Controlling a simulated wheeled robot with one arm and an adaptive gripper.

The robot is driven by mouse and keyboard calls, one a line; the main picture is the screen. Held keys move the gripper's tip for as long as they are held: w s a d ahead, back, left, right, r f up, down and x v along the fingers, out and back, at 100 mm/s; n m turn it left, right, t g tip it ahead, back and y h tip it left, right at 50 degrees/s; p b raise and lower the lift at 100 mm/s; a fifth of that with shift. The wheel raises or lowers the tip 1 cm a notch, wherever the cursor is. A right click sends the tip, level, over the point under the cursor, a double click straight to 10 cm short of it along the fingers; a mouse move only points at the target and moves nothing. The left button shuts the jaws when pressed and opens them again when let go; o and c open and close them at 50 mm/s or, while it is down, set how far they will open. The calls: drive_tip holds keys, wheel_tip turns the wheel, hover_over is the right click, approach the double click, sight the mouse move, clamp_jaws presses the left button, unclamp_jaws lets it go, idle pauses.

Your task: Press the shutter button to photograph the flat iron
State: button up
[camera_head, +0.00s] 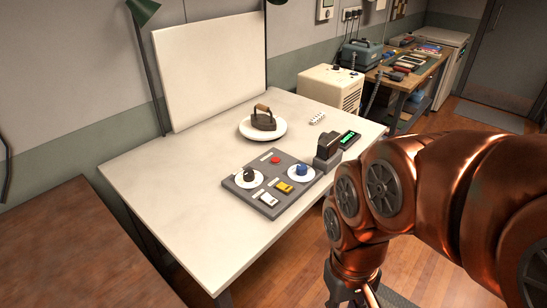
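The flat iron (263,117), dark with a brown handle, stands on a white round plate (246,132) toward the back of the white table (165,196). A grey control panel (238,184) lies nearer the front. It carries a red button (275,160), a dark knob (249,174) and a blue knob (302,169) on white dials, and a white and a yellow switch. I cannot read which control is the shutter. My gripper (352,302) hangs low at the bottom edge, right of the table and away from the panel. Its fingertips are cut off by the frame.
A black device (327,152) with a green display (349,138) stands right of the panel. A white board (212,68) and a green lamp (143,11) stand behind. A brown surface (75,250) is at left. The table's front left area is clear.

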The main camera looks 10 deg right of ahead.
clamp_jaws()
idle(1.1)
